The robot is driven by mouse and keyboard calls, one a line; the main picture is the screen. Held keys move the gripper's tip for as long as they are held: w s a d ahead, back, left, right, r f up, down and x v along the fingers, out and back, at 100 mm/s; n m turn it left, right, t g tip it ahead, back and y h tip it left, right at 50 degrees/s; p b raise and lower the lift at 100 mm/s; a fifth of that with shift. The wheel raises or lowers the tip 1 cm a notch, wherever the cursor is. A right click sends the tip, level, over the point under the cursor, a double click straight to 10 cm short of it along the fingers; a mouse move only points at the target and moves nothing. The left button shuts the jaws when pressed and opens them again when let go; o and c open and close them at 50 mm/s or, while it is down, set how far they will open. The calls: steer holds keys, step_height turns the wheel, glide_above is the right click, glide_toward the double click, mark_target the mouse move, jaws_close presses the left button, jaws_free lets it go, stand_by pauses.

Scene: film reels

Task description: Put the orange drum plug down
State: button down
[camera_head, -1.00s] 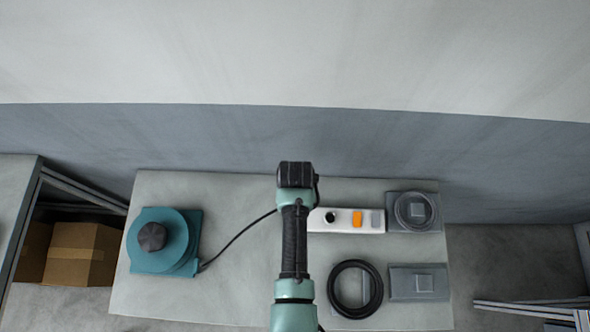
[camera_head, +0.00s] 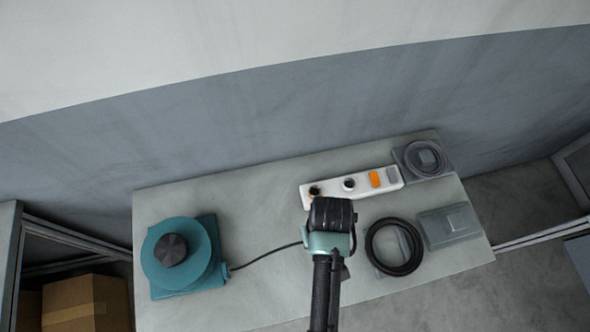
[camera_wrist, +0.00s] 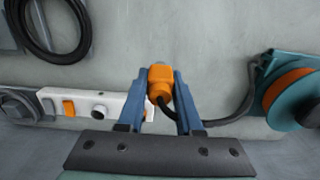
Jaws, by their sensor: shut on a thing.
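My gripper (camera_wrist: 161,73) is shut on the orange drum plug (camera_wrist: 160,88), which sits between its two blue fingers in the wrist view. A black cable runs from the plug to the teal cable drum (camera_wrist: 278,86), which has an orange winding. In the head view the drum (camera_head: 178,258) stands at the table's left, and my wrist hides the plug and fingertips. My gripper is in front of the white socket strip (camera_head: 333,190), which also shows in the wrist view (camera_wrist: 118,104). I cannot tell whether the plug touches the grey table (camera_head: 245,213).
A coiled black cable (camera_head: 372,251) lies right of my wrist. Two grey plates (camera_head: 448,237) are farther right, one with a cable ring (camera_head: 423,157). A cardboard box (camera_head: 85,303) is at lower left.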

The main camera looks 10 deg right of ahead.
steer(key=f, duration=0.3)
steer(key=s+f, duration=0.1)
steer(key=f, duration=0.1)
steer(key=shift+d+f, duration=0.15)
steer(key=shift+f, duration=2.4)
steer(key=shift+f+b, duration=0.2)
steer(key=shift+b, duration=0.15)
steer(key=c, duration=0.6)
jaws_free()
steer(key=shift+r, duration=0.15)
step_height(320, 180, up, 12)
steer(key=shift+r+p, duration=0.1)
steer(key=shift+p, duration=0.45)
